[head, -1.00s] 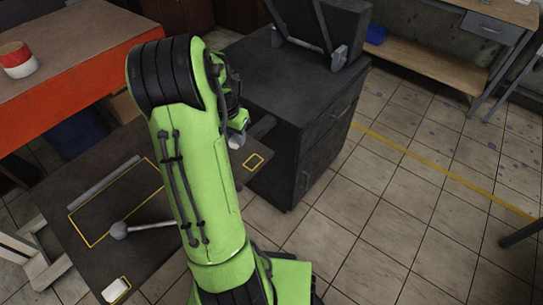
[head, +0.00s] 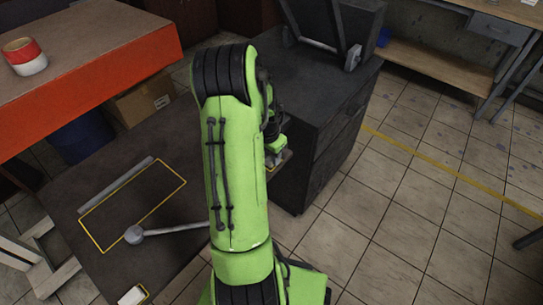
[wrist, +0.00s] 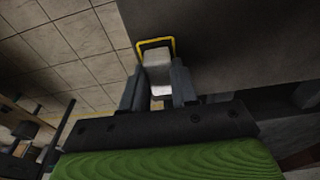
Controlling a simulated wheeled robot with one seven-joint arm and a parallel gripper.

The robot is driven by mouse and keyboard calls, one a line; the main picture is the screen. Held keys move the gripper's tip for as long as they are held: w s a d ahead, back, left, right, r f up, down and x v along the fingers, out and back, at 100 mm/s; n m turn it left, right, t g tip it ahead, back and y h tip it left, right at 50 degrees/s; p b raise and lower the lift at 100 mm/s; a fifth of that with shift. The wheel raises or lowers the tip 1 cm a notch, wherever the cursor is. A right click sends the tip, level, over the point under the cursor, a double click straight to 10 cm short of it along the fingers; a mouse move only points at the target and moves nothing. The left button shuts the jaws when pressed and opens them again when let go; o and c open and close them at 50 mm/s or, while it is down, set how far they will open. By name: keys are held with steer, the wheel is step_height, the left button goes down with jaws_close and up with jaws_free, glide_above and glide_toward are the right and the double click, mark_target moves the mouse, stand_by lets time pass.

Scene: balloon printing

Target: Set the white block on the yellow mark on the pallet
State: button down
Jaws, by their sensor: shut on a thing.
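My gripper (wrist: 157,88) is shut on a white block (wrist: 157,74), which sits between its two dark fingers in the wrist view. A small yellow outlined mark (wrist: 154,41) on the edge of a dark flat surface (wrist: 215,50) frames the far end of the block. I cannot tell whether the block touches the surface. In the head view my green arm mostly hides the gripper (head: 274,150), and only a sliver of the mark (head: 286,158) shows beside it. The dark surface (head: 150,235) is probably the pallet.
Another white block (head: 132,296) lies at the bottom left by a yellow outline. A large yellow rectangle (head: 133,205), a grey bar (head: 116,184) and a ball-ended rod (head: 134,235) are on the dark surface. A dark cabinet (head: 325,110) stands close behind my gripper.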

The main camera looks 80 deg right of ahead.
steer(key=shift+f, duration=0.1)
steer(key=c, duration=0.9)
jaws_free()
steer(key=shift+o, duration=0.2)
